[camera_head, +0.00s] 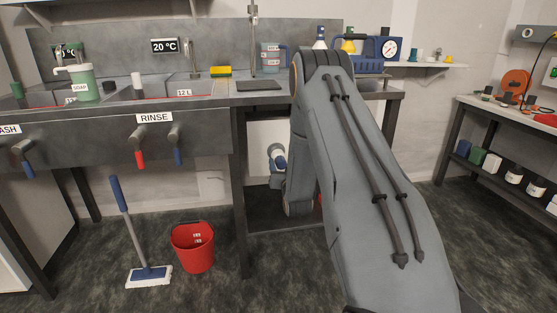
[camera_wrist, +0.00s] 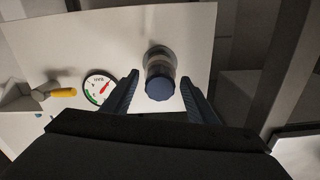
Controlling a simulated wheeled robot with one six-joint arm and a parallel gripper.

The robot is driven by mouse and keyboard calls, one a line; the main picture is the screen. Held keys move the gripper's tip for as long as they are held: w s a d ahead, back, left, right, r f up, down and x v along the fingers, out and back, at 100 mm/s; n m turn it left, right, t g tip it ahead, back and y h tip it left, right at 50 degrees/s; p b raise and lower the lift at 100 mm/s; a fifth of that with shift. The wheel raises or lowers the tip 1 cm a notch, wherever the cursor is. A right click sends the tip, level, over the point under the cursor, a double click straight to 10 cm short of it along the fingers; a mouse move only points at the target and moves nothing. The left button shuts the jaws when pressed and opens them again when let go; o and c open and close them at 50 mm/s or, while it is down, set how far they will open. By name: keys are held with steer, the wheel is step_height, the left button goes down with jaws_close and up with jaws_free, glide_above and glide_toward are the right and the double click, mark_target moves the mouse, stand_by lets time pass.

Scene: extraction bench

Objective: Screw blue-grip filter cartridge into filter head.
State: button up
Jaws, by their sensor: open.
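In the wrist view a short round cartridge with a dark blue ribbed grip (camera_wrist: 160,88) is in front of a white panel. Its grey, partly clear-looking body (camera_wrist: 158,58) runs up behind the grip; I cannot tell where the filter head begins or how far the cartridge is screwed in. My gripper (camera_wrist: 160,93) is open, with one dark finger on each side of the blue grip and a visible gap on both sides.
The white panel (camera_wrist: 100,40) carries a round gauge (camera_wrist: 100,87) and a yellow-handled valve (camera_wrist: 62,92) left of my gripper. Dark bench legs (camera_head: 238,200) stand close by. A red bucket (camera_head: 193,247) and a mop (camera_head: 148,274) are on the floor at left.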

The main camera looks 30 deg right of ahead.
steer(key=n, duration=0.3)
steer(key=shift+n, duration=0.4)
steer(key=n, duration=0.3)
steer(key=shift+n, duration=0.3)
steer(key=n, duration=0.6)
steer(key=shift+n+p, duration=0.3)
steer(key=shift+p, duration=0.05)
